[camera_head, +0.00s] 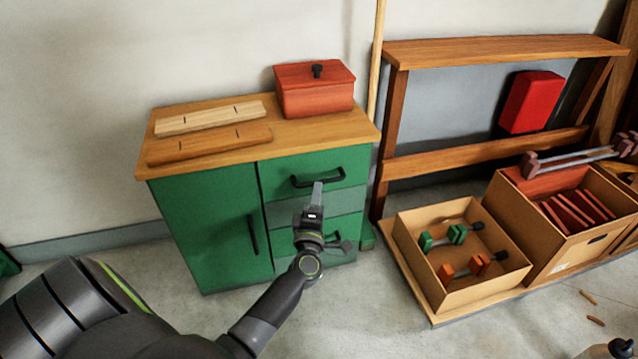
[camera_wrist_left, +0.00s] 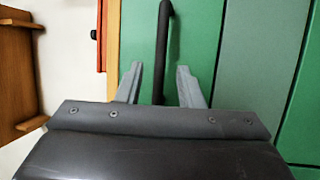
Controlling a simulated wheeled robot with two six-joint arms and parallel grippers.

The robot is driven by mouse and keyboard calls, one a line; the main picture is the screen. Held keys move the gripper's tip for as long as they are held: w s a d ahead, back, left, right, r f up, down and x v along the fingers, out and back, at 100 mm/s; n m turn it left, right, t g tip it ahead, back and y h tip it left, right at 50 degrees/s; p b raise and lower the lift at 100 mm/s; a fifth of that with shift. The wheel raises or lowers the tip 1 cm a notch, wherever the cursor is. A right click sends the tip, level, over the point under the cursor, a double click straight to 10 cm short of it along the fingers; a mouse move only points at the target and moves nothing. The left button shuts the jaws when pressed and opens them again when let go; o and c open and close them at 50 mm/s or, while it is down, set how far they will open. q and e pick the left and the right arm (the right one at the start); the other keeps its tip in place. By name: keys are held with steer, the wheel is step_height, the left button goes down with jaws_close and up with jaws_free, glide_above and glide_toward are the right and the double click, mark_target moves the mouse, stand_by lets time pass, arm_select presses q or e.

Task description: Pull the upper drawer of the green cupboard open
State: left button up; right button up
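The green cupboard (camera_head: 205,225) stands against the wall with a wooden top. Its upper drawer (camera_head: 275,177), at the top right of the front, looks shut and flush. The drawer has a dark bar handle (camera_head: 333,179), which also shows in the left wrist view (camera_wrist_left: 163,45). My left gripper (camera_head: 316,188) is in front of this handle. In the left wrist view its two fingers (camera_wrist_left: 160,85) are open, one to each side of the bar's line, and nothing is gripped. Whether the fingertips reach past the bar is unclear. My right gripper is not in view.
A red lidded box (camera_head: 315,95) and two wooden pieces (camera_head: 210,117) lie on the cupboard top. The cupboard's left door (camera_head: 205,210) is shut. To the right, open cartons (camera_head: 470,280) stand on a low board. Clear floor lies before the cupboard.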

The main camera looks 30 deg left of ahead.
arm_select(q)
steer(key=x, duration=0.5)
steer(key=shift+b, duration=0.35)
jaws_close()
